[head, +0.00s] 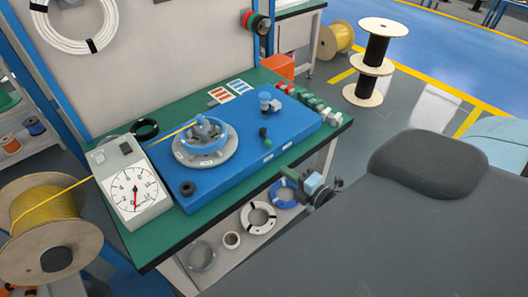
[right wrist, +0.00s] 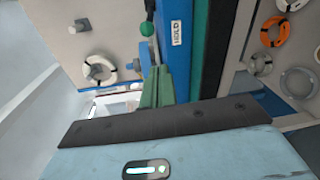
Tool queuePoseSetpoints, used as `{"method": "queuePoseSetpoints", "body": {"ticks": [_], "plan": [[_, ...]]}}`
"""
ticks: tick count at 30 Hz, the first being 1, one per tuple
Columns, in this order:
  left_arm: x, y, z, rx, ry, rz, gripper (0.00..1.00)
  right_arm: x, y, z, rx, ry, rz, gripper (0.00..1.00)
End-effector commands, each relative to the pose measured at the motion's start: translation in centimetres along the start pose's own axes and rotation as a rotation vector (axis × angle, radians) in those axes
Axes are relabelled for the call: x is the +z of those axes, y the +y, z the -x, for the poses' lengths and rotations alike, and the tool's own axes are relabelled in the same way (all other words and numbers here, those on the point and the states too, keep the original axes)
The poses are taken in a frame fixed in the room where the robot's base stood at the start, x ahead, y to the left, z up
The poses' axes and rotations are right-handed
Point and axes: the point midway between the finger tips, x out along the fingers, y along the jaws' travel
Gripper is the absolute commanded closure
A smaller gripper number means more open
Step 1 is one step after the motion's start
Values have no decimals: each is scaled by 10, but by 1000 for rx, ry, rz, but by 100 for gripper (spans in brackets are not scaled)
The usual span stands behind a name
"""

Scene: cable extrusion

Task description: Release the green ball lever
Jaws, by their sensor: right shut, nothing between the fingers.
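The green ball lever (head: 264,132) stands on the blue machine block (head: 235,150), between the round turntable and the block's right end. In the right wrist view its green ball (right wrist: 147,29) hangs from a dark stem, beside a label reading HOLD. My right gripper (head: 287,173) is at the table's front edge, to the front right of the lever and apart from it. Its green fingers (right wrist: 156,80) are shut with nothing between them and point toward the lever. My left gripper is not in view.
A blue handwheel (head: 203,136) sits on a grey turntable, with a yellow cable running left to a large spool (head: 55,220). A dial gauge (head: 135,193) stands left of the block. Several small connectors (head: 312,103) line the table's right end. Cable coils (head: 258,217) lie on the shelf below.

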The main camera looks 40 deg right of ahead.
Motion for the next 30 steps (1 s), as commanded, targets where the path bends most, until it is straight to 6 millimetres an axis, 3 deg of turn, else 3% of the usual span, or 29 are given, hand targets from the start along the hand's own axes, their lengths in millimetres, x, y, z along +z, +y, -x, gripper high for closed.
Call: {"method": "queuePoseSetpoints", "body": {"ticks": [5,17,30], "plan": [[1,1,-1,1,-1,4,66,8,9,-7,31,3,81,100],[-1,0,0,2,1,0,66,8,10,-11,33,2,80,100],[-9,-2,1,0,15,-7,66,8,13,-72,33,1,79,100]]}}
